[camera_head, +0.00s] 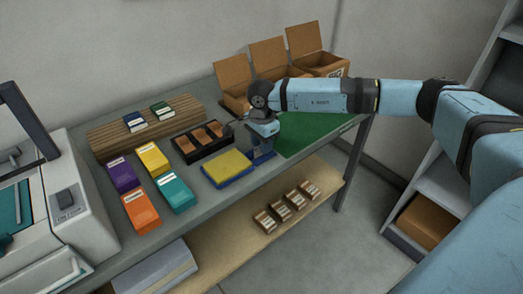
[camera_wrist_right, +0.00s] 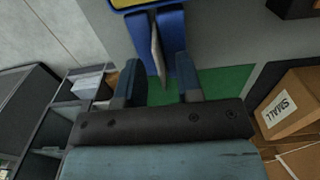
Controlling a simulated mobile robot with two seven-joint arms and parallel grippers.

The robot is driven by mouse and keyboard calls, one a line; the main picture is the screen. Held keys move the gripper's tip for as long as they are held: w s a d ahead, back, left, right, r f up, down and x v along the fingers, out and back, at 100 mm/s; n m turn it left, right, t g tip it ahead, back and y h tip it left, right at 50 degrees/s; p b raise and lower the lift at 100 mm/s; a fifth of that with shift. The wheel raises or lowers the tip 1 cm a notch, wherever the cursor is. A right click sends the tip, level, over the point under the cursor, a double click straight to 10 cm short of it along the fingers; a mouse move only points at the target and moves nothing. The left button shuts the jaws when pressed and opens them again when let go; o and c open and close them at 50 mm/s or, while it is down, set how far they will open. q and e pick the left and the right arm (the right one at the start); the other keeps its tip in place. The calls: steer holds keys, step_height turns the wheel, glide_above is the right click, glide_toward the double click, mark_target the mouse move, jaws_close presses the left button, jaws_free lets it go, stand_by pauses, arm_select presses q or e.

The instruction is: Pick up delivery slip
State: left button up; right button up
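A thin pale slip (camera_wrist_right: 157,55), seen nearly edge-on in the right wrist view, stands in a slot of a blue holder (camera_wrist_right: 172,25). The blue holder (camera_head: 263,160) also shows in the head view, just right of the yellow and blue pad, with the slip hidden behind my gripper. My right gripper (camera_wrist_right: 158,72) is open, with one finger on each side of the slip and a gap to each. In the head view my right gripper (camera_head: 262,145) points down over the holder. My left gripper is not in view.
A yellow and blue pad (camera_head: 228,168) lies left of the holder and a green mat (camera_head: 310,132) to the right. Open cardboard boxes (camera_head: 318,58) stand behind. A black tray (camera_head: 187,152), coloured boxes (camera_head: 140,211) and a printer-like machine (camera_head: 70,195) occupy the left.

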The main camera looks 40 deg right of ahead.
jaws_close()
stand_by(0.3)
